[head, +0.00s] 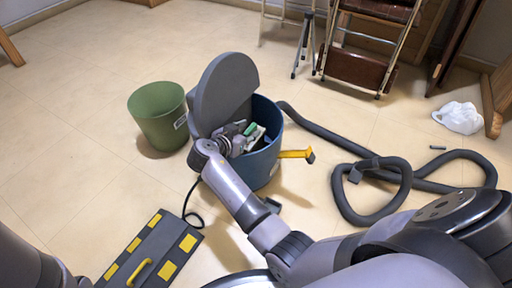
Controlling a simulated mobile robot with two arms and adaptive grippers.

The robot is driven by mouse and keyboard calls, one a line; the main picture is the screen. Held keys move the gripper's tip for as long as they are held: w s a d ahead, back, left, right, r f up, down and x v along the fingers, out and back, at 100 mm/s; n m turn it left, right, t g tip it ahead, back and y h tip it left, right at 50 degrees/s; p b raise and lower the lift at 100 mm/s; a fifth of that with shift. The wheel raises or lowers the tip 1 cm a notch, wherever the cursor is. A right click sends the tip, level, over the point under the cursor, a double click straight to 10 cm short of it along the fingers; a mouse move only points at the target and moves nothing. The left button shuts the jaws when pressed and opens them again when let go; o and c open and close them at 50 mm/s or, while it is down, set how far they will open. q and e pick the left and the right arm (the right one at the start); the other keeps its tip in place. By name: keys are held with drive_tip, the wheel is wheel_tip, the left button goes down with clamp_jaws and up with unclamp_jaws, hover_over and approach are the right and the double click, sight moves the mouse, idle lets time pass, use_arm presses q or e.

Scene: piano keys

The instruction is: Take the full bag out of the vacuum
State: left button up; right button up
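The vacuum is a round blue canister (262,167) standing on the floor mid-view, with its grey lid (228,88) tipped up and a dark hose joined to it. My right arm reaches in from the lower right. My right gripper (238,140) is at the canister's open mouth, over its left inside. Small grey, white and green shapes (256,136) show inside, close to the gripper. I cannot tell which of them is the full bag, nor whether the fingers touch or hold anything. Only a link of my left arm shows, at the bottom left.
A green bin (159,115) stands left of the vacuum. The grey hose (375,203) loops over the floor at right. A crumpled white bag (460,117) lies at far right. A dark case with yellow patches (152,252) lies in front. Folding chairs (362,68) stand behind.

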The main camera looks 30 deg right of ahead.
drive_tip(key=shift+a, duration=0.1)
clamp_jaws()
idle(0.3)
idle(0.4)
